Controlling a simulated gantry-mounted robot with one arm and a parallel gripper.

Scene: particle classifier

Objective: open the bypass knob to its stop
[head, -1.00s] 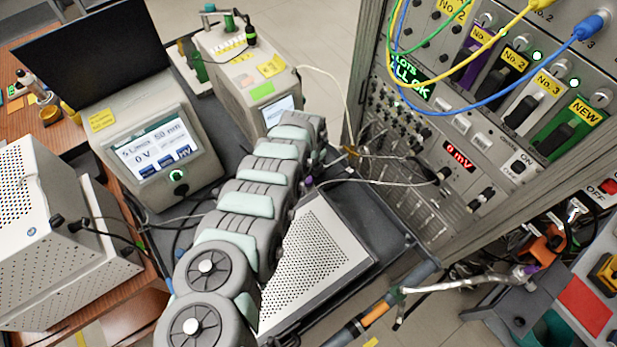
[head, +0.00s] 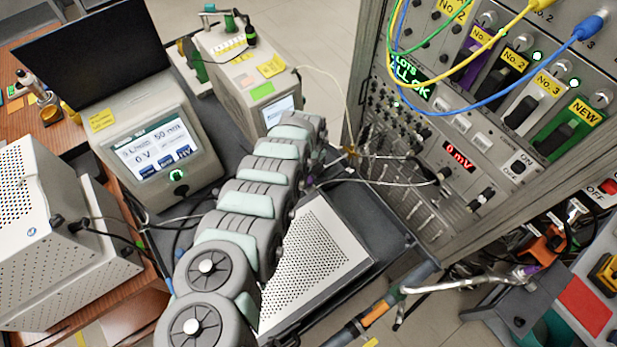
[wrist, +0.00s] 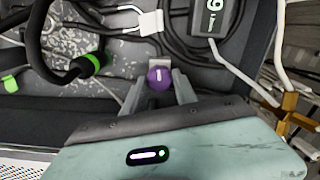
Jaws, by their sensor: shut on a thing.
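The bypass knob (wrist: 160,77) is a small round purple knob with a short white mark, seen near the middle of the wrist view. The mark runs nearly up and down in that picture. My gripper (wrist: 159,88) has one grey finger on each side of the knob and is shut on it. The knob's mount is mostly hidden behind the knob and fingers. In the head view, my arm hides the gripper's jaws, and I cannot make out the knob there with certainty.
Black cables with a green band (wrist: 88,64) lie left of the knob, and a dark display box (wrist: 212,18) is above right. A brass fitting with white tubing (wrist: 288,112) is at the right. In the head view, the instrument rack (head: 450,190) stands right of my arm.

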